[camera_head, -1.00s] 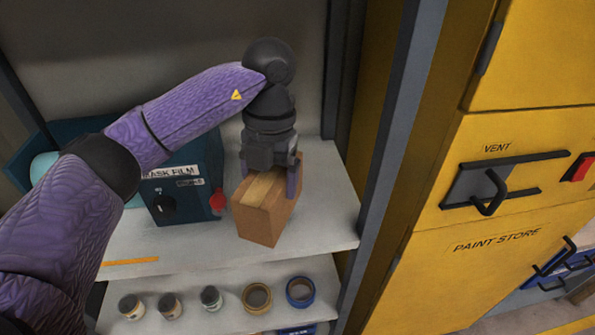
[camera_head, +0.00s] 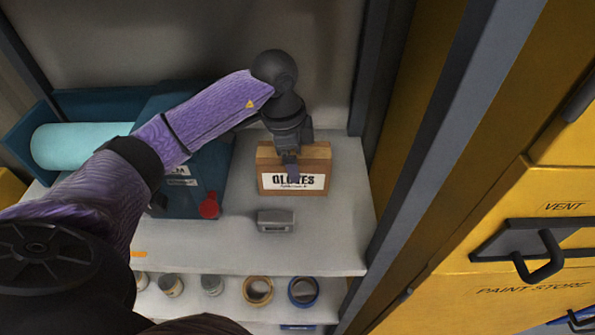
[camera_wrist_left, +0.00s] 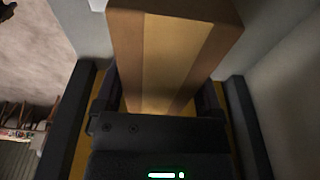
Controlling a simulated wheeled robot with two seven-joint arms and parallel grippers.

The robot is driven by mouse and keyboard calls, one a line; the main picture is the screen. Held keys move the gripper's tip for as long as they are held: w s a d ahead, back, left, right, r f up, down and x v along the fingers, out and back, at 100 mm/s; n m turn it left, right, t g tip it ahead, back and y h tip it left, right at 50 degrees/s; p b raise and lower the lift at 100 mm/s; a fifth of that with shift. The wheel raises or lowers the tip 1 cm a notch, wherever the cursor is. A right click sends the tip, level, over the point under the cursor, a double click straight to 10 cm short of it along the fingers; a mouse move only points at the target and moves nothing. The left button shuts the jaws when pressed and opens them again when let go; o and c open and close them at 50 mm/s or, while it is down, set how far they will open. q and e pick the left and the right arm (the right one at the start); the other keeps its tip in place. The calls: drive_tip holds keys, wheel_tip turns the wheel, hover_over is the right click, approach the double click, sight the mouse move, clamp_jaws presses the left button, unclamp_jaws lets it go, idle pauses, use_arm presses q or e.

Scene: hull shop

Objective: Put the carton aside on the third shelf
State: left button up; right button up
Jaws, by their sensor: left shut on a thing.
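My left gripper (camera_head: 290,172) is shut on the carton from above. In the left wrist view the carton (camera_wrist_left: 165,50) fills the space between the fingers, with a tan tape strip along it. My right gripper is not in view.
A small grey box (camera_head: 276,221) sits on the shelf in front of the carton. The teal machine (camera_head: 205,160) with a red knob (camera_head: 209,206) stands left. A grey post (camera_head: 420,150) and yellow cabinet (camera_head: 520,220) bound the right. Tape rolls (camera_head: 303,291) and jars lie on the shelf below.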

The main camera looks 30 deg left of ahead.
use_arm(q)
drive_tip(key=shift+f, duration=2)
drive_tip(key=shift+f, duration=0.1)
drive_tip(key=o, duration=1.2)
drive_tip(key=r, duration=0.4)
drive_tip(key=a+r, duration=0.1)
drive_tip(key=r, duration=0.3)
drive_tip(key=r+p, duration=0.1)
drive_tip(key=r, duration=0.3)
drive_tip(key=shift+s+a, duration=0.2)
drive_tip(key=shift+s, duration=0.2)
